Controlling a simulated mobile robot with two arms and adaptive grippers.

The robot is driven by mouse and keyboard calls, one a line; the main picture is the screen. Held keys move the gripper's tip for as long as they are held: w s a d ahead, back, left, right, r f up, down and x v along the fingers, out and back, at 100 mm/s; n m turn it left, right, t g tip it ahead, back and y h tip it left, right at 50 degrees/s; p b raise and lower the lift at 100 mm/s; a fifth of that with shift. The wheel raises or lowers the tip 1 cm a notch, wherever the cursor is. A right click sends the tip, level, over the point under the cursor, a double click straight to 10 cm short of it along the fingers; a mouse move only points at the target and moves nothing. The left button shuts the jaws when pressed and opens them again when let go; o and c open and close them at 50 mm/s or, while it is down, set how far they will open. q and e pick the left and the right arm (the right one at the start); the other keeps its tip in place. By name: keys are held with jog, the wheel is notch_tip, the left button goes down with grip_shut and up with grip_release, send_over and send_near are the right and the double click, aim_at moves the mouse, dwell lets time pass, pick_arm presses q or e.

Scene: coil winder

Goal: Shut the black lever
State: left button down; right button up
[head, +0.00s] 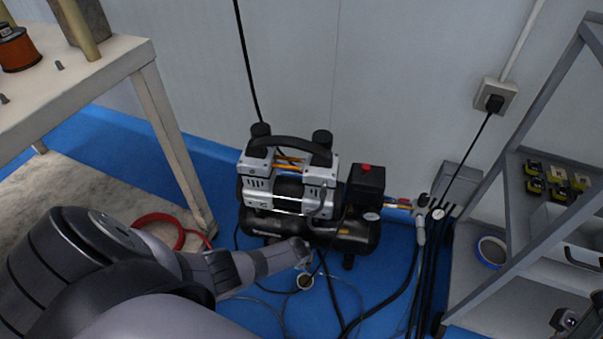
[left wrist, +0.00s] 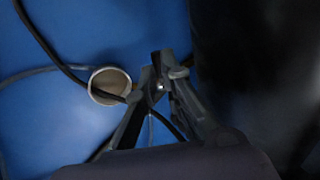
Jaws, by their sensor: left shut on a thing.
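The air compressor (head: 288,190) stands on the blue floor, with a black tank (head: 335,233) along its bottom. My left gripper (head: 305,258) is low at the tank's front underside. In the left wrist view its fingers (left wrist: 164,76) are closed together on a small dark piece, which looks like the black lever (left wrist: 157,68). A small metallic glint shows just by it. The fingers hide most of the lever, so its angle cannot be told. In the head view the lever cannot be made out. My right gripper is in neither view.
Black hoses (head: 385,300) and cables cross the floor. A table (head: 150,75) is at left, a grey shelf (head: 515,200) at right.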

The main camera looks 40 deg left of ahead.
pick_arm(q)
jog(key=shift+w, duration=0.1)
jog(key=c, duration=1.7)
grip_release()
jog(key=shift+o, duration=0.2)
jog(key=shift+r, duration=0.1)
jog(key=v, duration=1.1)
jog(key=shift+s+r, duration=0.25)
jog(key=shift+r, duration=0.05)
jog(key=shift+d, duration=0.1)
